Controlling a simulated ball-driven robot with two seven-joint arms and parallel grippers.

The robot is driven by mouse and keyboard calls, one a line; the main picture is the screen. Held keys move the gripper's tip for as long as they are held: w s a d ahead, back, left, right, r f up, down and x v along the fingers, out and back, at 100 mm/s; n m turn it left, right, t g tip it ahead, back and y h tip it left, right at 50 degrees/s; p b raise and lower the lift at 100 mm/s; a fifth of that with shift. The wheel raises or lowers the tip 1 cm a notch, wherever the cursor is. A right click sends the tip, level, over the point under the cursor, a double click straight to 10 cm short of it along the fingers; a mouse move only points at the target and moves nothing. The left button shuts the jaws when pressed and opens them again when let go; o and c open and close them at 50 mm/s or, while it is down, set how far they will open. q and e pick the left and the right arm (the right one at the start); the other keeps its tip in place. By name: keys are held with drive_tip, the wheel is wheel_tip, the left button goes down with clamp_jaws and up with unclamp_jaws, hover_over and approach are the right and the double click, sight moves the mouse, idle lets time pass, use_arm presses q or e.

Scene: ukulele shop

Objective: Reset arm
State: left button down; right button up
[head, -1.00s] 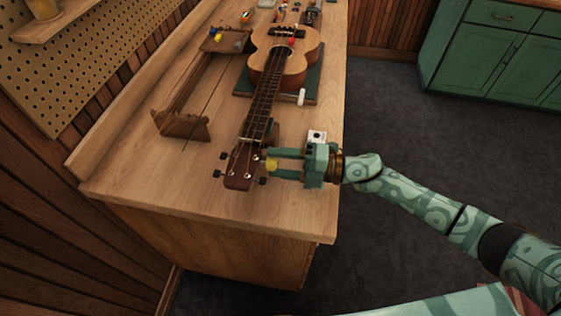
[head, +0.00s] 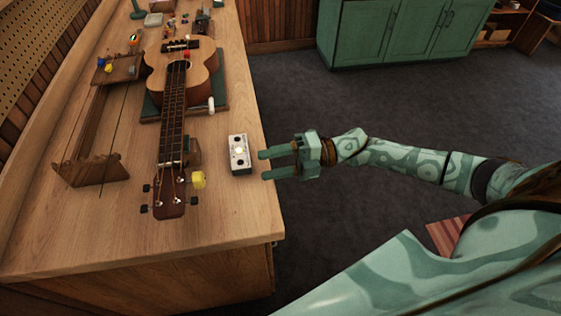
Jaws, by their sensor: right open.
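My right gripper (head: 279,164) is open and empty in the head view. Its two fingers point left, at the right edge of the wooden workbench (head: 225,210). The small white box (head: 239,153) lies on the bench just left of the fingertips, apart from the gripper as far as I can tell. The ukulele (head: 180,80) lies on the bench with its headstock (head: 168,193) toward me. A yellow piece (head: 198,180) sits at the right side of the headstock, clear of the gripper. My left gripper is out of view.
A wooden rack (head: 90,165) stands left of the ukulele. A green mat (head: 220,95) lies under the ukulele body. Small parts (head: 178,22) are at the bench's far end. Green cabinets (head: 400,30) stand at the back. Open floor (head: 310,100) lies right of the bench.

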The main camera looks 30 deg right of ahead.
drive_tip(key=shift+v, duration=1)
